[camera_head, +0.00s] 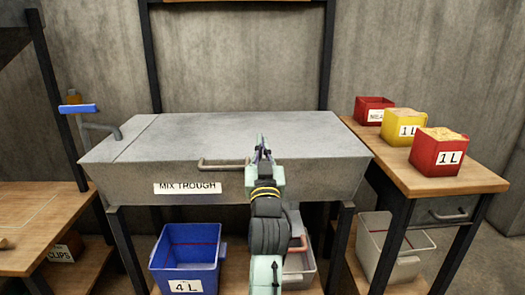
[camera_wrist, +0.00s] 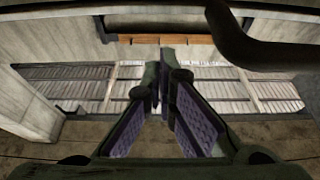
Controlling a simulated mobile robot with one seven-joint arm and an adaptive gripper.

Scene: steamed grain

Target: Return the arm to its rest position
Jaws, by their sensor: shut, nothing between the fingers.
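My gripper (camera_head: 263,150) is at the end of my raised arm, in front of the mix trough. It is shut with nothing between the fingers. In the wrist view its two fingertips (camera_wrist: 165,62) come together over a wooden surface, a slatted strip and a pale wall. The grey mix trough (camera_head: 230,140) stands in the middle of the head view with its lid shut. Its front handle (camera_head: 223,166) is just left of my gripper; I cannot tell whether they touch. A dark curved bar (camera_wrist: 262,50) crosses the upper right of the wrist view, close to the camera.
A side table (camera_head: 485,180) at right holds two red boxes and a yellow one. A blue 4 L bin (camera_head: 185,262) and grey bins (camera_head: 300,265) (camera_head: 385,245) sit below. A wooden table (camera_head: 40,215) is at left. A blue-handled tap (camera_head: 78,108) stands beside the trough.

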